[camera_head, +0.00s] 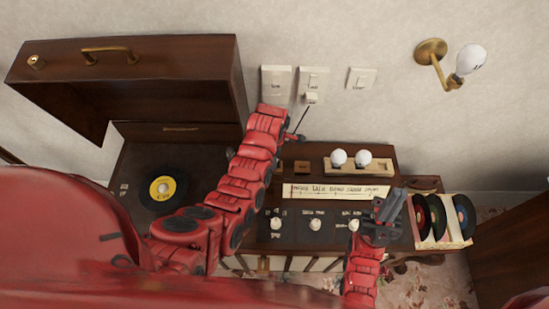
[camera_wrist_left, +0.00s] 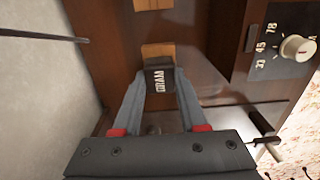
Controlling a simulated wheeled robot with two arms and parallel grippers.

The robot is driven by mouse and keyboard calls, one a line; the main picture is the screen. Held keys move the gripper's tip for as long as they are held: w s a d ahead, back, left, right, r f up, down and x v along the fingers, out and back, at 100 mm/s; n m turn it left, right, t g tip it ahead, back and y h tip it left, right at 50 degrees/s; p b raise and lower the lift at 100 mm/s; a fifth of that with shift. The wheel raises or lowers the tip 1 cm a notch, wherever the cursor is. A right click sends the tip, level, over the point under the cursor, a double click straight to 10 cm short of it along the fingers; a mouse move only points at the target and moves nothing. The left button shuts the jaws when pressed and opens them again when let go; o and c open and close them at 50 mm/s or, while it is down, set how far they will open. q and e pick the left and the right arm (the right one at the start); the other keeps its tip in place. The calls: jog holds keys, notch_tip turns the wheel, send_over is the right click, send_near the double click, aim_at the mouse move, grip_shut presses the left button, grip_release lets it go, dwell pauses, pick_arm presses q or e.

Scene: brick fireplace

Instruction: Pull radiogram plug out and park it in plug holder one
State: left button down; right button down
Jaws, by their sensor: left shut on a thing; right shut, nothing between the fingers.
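In the left wrist view, my left gripper (camera_wrist_left: 157,88) is shut on a dark plug labelled GRAM (camera_wrist_left: 160,78). The plug is right at a small wooden block (camera_wrist_left: 157,50), perhaps a plug holder; I cannot tell whether it is seated. A second wooden block (camera_wrist_left: 152,4) lies beyond. In the head view, wooden blocks (camera_head: 302,166) sit at the radiogram's back edge, and my left arm hides most of the left gripper. My right gripper (camera_head: 389,206) is shut and empty above the right part of the radiogram (camera_head: 295,238).
Three wall sockets (camera_head: 276,82) are above; a white plug (camera_head: 311,98) with a dark cord is in the middle one. Two white bulbs (camera_head: 339,157) sit in a wooden tray (camera_head: 378,165). A record rack (camera_head: 453,235) stands right, a turntable (camera_head: 163,188) left, and a wall lamp (camera_head: 470,60) upper right.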

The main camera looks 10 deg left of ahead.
pick_arm(q)
jog(key=shift+f+b, duration=0.7)
jog(key=shift+f, duration=0.15)
jog(key=shift+c, duration=1.9)
grip_release()
jog(key=shift+r, duration=0.1)
jog(key=shift+r, duration=0.1)
jog(key=shift+w+r, duration=0.1)
jog(key=shift+r, duration=0.2)
notch_tip(320, 180, up, 5)
jog(key=shift+r+b, duration=0.2)
jog(key=shift+b, duration=0.2)
notch_tip(320, 180, up, 11)
jog(key=p, duration=0.9)
